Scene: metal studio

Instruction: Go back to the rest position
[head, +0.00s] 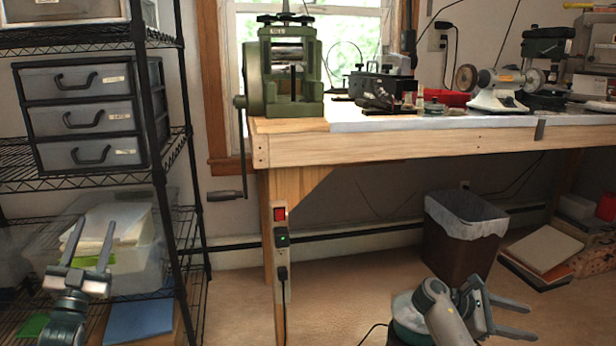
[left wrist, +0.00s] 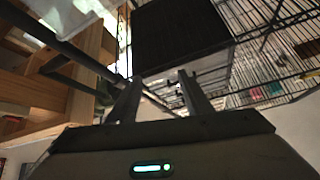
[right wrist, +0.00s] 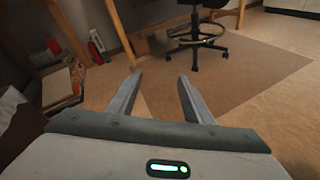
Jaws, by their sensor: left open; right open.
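My left gripper (head: 88,243) is at the lower left of the head view, in front of the wire shelf. Its two fingers are apart and point up, with nothing between them. They also show in the left wrist view (left wrist: 157,92), below a dark box-like thing. My right gripper (head: 533,320) is at the lower right of the head view, its fingers apart and pointing right. In the right wrist view its fingers (right wrist: 158,85) are spread and empty over the floor.
A black wire shelf (head: 170,150) with grey drawers (head: 95,115) stands at the left. A wooden workbench (head: 400,143) carries a green rolling mill (head: 285,75). A lined bin (head: 455,245) stands behind my right gripper. Open floor (head: 345,290) lies between my grippers. An office chair (right wrist: 195,40) shows in the right wrist view.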

